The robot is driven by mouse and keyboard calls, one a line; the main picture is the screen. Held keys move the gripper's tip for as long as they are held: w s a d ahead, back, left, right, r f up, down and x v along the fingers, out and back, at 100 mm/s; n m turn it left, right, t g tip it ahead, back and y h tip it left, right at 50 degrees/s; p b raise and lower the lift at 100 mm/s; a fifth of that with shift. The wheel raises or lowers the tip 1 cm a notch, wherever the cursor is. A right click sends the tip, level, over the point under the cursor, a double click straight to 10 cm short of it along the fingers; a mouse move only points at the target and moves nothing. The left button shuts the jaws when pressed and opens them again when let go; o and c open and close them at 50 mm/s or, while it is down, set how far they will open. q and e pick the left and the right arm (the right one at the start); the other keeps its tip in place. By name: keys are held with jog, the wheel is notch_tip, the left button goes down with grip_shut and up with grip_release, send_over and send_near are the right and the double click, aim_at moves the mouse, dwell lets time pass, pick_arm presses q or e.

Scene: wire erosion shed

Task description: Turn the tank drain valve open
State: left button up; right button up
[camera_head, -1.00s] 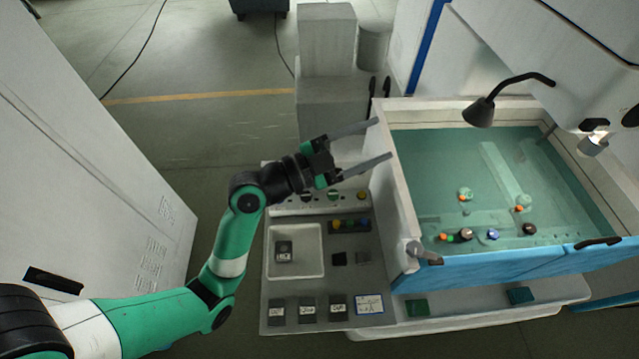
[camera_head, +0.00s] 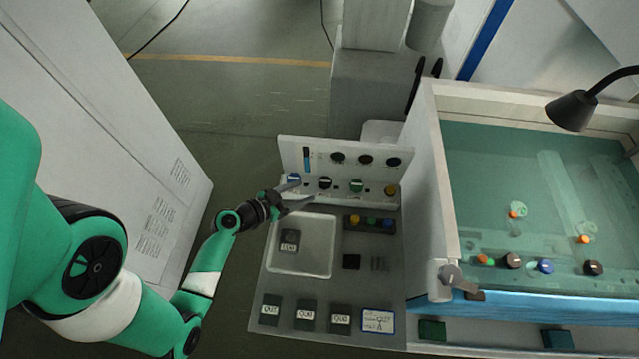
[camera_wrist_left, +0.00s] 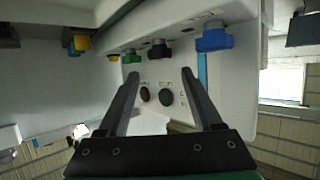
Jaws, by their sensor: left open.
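A white upright panel (camera_head: 340,155) carries a row of valve knobs: blue (camera_head: 293,178), black (camera_head: 325,183), green (camera_head: 357,186) and yellow (camera_head: 391,190). A grey lever (camera_head: 460,283) sits at the tank's near left corner; I cannot tell which of these is the drain valve. My left gripper (camera_head: 300,192) is open and empty in front of the panel's left end, by the blue and black knobs. In the left wrist view, the blue knob (camera_wrist_left: 214,37) and black knob (camera_wrist_left: 159,50) are beyond the spread fingers. My right gripper is not in view.
The tank (camera_head: 520,200) of greenish liquid stands right of the panel. Below the panel, a grey worktop (camera_head: 285,290) bears a white tray (camera_head: 333,245), a coloured-button block (camera_head: 370,224) and labelled blocks. A tall white cabinet (camera_head: 120,130) stands at left.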

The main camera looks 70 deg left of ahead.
aim_at(322, 183)
pick_arm(q)
jog(key=x, duration=0.8)
jog(key=shift+w+r, duration=0.1)
grip_shut()
